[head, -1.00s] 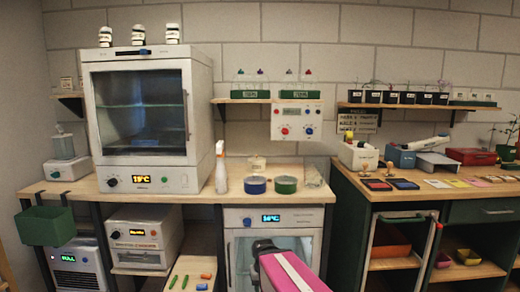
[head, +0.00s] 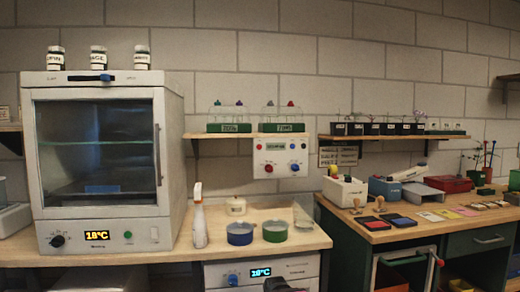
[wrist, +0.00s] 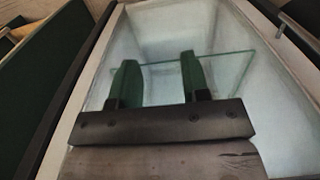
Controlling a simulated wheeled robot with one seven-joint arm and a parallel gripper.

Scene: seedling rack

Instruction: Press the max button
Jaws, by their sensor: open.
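No label reading "max" is legible in any view. A white control box (head: 281,156) with a small green display, red and blue knobs and small buttons hangs on the wall under the shelf. The big glass-doored cabinet (head: 110,150) has a black knob, a lit display and a green button (head: 128,235) along its lower front. The under-counter unit (head: 225,275) has a blue display and knobs. In the head view only a dark piece of my arm shows at the bottom edge.
A spray bottle (head: 199,218), a blue dish (head: 240,233), a green dish (head: 275,231) and a glass beaker (head: 304,212) stand on the wooden counter. A second bench (head: 375,232) at right holds stamps, ink pads and boxes. Several seedling pots line the right shelf (head: 390,137).

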